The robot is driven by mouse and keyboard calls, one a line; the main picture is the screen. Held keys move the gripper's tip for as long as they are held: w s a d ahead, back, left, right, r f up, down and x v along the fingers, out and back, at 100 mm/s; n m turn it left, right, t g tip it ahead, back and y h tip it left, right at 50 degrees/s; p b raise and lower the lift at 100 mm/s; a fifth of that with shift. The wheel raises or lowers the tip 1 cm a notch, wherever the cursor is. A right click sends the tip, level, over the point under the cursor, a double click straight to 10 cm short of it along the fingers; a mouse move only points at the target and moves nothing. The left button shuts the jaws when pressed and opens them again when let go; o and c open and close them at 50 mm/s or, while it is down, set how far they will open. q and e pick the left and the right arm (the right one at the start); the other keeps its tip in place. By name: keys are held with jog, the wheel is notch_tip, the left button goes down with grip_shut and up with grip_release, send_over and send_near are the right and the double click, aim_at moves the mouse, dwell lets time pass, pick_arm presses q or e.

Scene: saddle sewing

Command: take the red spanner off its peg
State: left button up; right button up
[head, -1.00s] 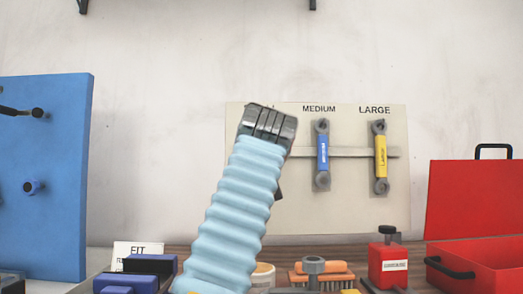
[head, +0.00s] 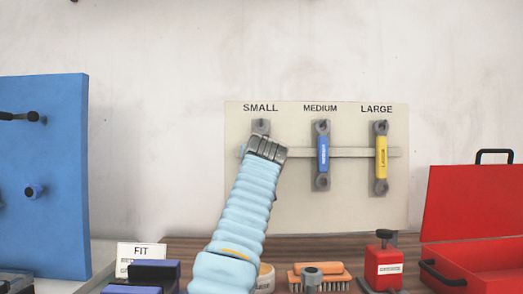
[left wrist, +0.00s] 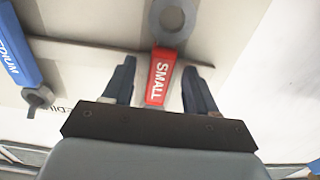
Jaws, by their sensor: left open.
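The red spanner (left wrist: 161,75), marked SMALL, hangs on the pale tool board (head: 236,200). In the left wrist view its red handle lies between the two dark fingers of my left gripper (left wrist: 160,68), with a gap on each side. The gripper is open and not closed on it. In the head view my left gripper (head: 265,146) covers the handle; only the spanner's grey upper end (head: 261,126) shows under the SMALL label. My right gripper is not in view.
A blue spanner (head: 322,155) and a yellow spanner (head: 381,158) hang to the right on the same board. A blue pegboard (head: 45,160) is at left.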

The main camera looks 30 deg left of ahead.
pick_arm(q)
jog(key=shift+c, duration=0.4)
jog(key=c, duration=0.9)
jog(key=shift+s+d+r, duration=0.1)
jog(key=shift+s+r, duration=0.05)
jog(key=shift+r, duration=0.1)
jog(key=shift+s+d, duration=0.1)
jog(key=shift+s, duration=0.05)
jog(key=shift+s+d+r, duration=0.2)
jog(key=shift+s, duration=0.1)
jog(key=shift+s+d+b, duration=0.1)
jog(key=shift+s+b, duration=0.05)
jog(key=shift+b, duration=0.2)
jog(key=shift+b+v, duration=0.5)
jog(key=shift+v, duration=0.4)
